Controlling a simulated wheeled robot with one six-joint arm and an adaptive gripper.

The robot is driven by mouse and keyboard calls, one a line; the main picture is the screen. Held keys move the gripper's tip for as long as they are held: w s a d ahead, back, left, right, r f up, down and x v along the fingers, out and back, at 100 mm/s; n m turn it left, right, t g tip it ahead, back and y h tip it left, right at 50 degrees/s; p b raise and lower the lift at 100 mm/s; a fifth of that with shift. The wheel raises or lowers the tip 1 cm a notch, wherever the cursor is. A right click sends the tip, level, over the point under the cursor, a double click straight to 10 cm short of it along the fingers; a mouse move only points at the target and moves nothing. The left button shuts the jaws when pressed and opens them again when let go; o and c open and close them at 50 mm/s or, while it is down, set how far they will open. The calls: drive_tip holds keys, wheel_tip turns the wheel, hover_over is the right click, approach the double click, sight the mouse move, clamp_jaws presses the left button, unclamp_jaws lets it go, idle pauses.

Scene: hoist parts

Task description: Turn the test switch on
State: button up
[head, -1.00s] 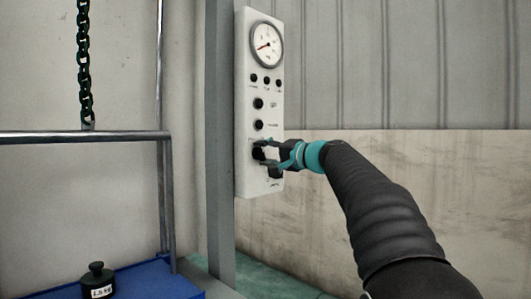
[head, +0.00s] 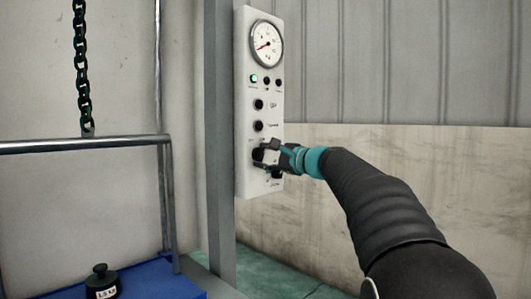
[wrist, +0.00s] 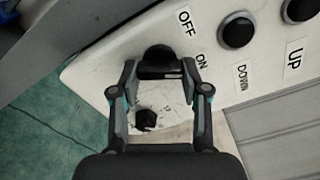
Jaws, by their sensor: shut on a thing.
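The test switch (wrist: 158,56) is a black rotary knob on the white control panel (head: 243,90), with OFF and ON labels beside it in the wrist view. My gripper (wrist: 160,69) is shut on the knob, one finger on each side. In the head view my gripper (head: 264,157) reaches the lower part of the panel from the right and partly hides the switch (head: 258,154). A green lamp (head: 253,79) at the left of the lamp row is lit; the two lamps beside it are dark.
Black DOWN (wrist: 237,32) and UP (wrist: 298,9) buttons sit near the switch. Another black part (wrist: 145,120) is below it. A grey post (head: 220,120) stands left of the panel. A chain (head: 81,60), metal rail (head: 70,144) and black weight (head: 101,281) on a blue surface are farther left.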

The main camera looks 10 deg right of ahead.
drive_tip(key=shift+m, duration=0.5)
drive_tip(key=o, duration=1.1)
drive_tip(key=shift+o, duration=0.2)
drive_tip(key=v, duration=1.2)
drive_tip(key=shift+f, duration=0.1)
